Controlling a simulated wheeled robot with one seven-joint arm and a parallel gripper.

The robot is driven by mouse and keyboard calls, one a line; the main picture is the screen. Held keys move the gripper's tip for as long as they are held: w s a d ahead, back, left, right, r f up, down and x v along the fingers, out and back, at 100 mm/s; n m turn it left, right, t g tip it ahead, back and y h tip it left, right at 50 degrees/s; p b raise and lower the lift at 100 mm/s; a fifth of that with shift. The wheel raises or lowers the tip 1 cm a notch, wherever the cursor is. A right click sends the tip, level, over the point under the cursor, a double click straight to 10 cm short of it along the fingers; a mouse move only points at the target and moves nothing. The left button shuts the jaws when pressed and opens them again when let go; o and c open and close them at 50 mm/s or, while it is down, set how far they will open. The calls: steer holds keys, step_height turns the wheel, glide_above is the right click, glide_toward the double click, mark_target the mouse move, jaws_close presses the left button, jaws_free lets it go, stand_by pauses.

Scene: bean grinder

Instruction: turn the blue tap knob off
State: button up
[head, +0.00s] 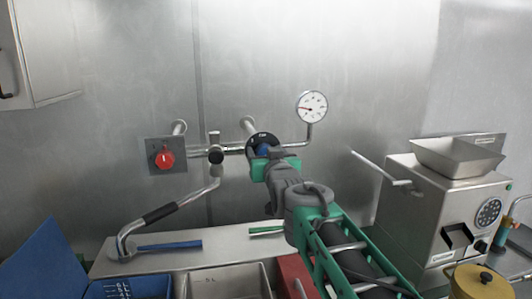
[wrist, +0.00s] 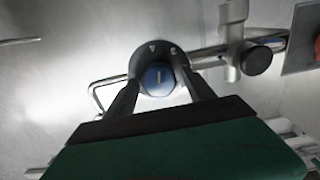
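The blue tap knob (head: 264,149) sits on a round black dial plate (head: 258,137) on the wall pipe, partly hidden by my gripper in the head view. In the wrist view the blue knob (wrist: 157,78) faces me, with a short pale mark on it. Small white marks on the dial plate (wrist: 157,50) are too blurred to read. My gripper (wrist: 158,84) reaches up to the knob with its two dark fingers spread, one on each side. The knob is between the fingers; I cannot tell whether they touch it.
A red knob (head: 164,159) on a square plate is left of the blue one. A pressure gauge (head: 312,107) and a swivel spout (head: 160,213) branch from the pipework. A steel grinder (head: 430,205) stands at right.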

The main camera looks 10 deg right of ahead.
steer(key=c, duration=1.3)
